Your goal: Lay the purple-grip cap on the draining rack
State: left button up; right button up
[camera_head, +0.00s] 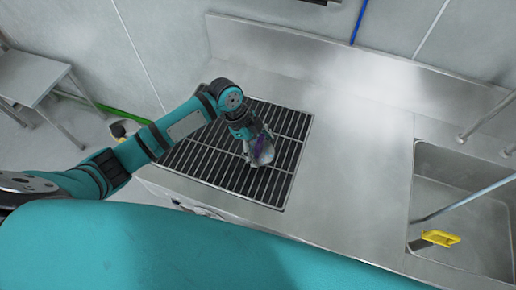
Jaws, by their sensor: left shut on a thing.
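My left gripper (262,136) is shut on the cap (263,153), a pale, rounded piece with a purple grip that shows between the fingers. The gripper points down over the draining rack (283,191), a dark slatted grid in the steel counter. The cap appears over the middle to right part of the rack. I cannot tell whether it touches the slats. My gripper hides part of the cap. My right gripper is not in view.
A steel sink (459,178) with a yellow item (440,238) lies to the right. The steel counter (355,160) between rack and sink is bare. A backsplash (330,68) runs behind. A metal table (30,77) stands at the far left.

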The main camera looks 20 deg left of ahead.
aim_at(258, 153)
pick_arm(q)
jog(key=shift+f, duration=0.2)
notch_tip(258, 153, down, 2)
jog(key=shift+f+p, duration=0.1)
jog(key=shift+p, duration=0.7)
jog(key=shift+f, duration=0.45)
jog(key=o, duration=1.5)
jog(key=shift+s, duration=0.1)
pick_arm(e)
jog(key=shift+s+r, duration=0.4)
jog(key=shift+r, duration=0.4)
pick_arm(q)
jog(key=shift+a, duration=0.1)
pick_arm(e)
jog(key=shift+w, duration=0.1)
